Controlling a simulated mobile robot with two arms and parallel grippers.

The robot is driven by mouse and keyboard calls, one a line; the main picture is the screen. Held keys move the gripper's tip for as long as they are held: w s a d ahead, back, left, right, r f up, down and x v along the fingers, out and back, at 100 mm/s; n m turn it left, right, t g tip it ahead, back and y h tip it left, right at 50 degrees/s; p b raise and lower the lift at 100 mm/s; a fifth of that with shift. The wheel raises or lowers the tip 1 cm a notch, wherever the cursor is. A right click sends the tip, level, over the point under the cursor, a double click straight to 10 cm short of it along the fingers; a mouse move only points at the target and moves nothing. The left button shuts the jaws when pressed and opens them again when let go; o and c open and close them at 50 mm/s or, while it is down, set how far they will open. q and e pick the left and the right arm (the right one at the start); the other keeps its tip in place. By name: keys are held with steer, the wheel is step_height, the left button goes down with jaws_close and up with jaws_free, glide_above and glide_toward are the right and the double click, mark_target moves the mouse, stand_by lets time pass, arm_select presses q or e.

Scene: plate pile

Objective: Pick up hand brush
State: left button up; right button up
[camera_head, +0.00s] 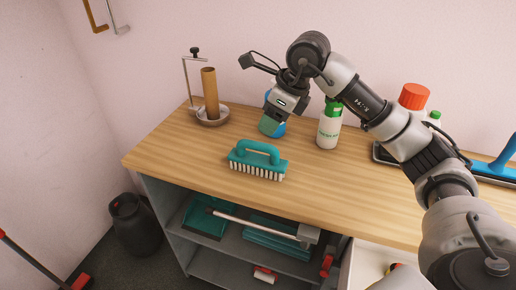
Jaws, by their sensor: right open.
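The hand brush (258,172) lies on the wooden worktop, near its front edge left of centre. It has a teal body, a teal arched handle on top and pale bristles facing down. My right gripper (276,116) is above and behind the brush, slightly to its right and apart from it. It is open, with its fingers partly hard to make out against a teal and blue bottle (268,127) behind it. My left gripper is out of view.
A white bottle with a green cap (329,127) stands right of my gripper. A paper-roll holder (211,100) stands at the back left. A red-capped container (412,97) is at the right. Shelves below hold a teal dustpan (206,219). The worktop around the brush is clear.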

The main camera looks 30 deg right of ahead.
mark_target(259, 143)
steer(key=x, duration=0.3)
steer(key=shift+s+a+f, duration=0.2)
steer(key=shift+a+f, duration=0.1)
steer(key=shift+f, duration=0.05)
steer(key=shift+d+p+x, duration=0.15)
steer(key=shift+p+x, duration=0.15)
steer(key=shift+x, duration=1.25)
steer(key=shift+d+p+x, duration=0.1)
steer(key=shift+p+x, duration=0.2)
steer(key=shift+x, duration=1.2)
steer(key=shift+w, duration=0.15)
jaws_close()
steer(key=shift+r, duration=0.1)
